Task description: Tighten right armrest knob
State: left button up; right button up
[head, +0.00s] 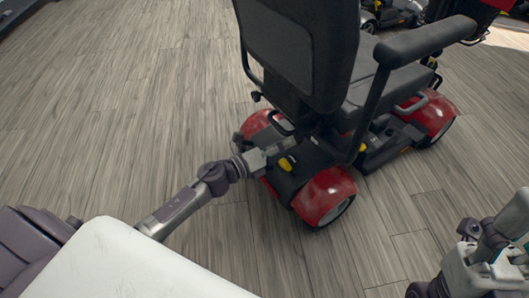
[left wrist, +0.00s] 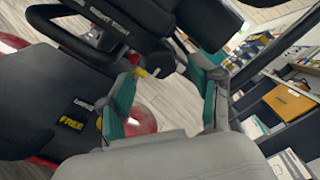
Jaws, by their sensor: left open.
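The scooter's black seat (head: 300,50) shows from behind in the head view, with the right armrest (head: 425,42) on its right side. I cannot make out the armrest knob. My left gripper (head: 268,154) is low behind the seat, by a yellow part (head: 286,164) on the scooter's rear. In the left wrist view my left gripper (left wrist: 167,68) has its teal fingers apart, with no object visible held between them. A small yellow piece (left wrist: 140,72) shows near the left finger. My right gripper (head: 445,283) is at the lower right of the head view, partly cut off, its jaws unclear.
Red rear fenders (head: 325,196) flank the scooter's back. Another scooter (head: 390,14) stands beyond. The wood-look floor (head: 110,110) is clear on the left. The left wrist view shows a black panel with a yellow "FREE" label (left wrist: 71,123) and shelves with an orange item (left wrist: 290,101).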

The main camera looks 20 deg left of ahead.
pick_arm(q)
jog(key=v, duration=0.8)
jog(key=shift+s, duration=0.25)
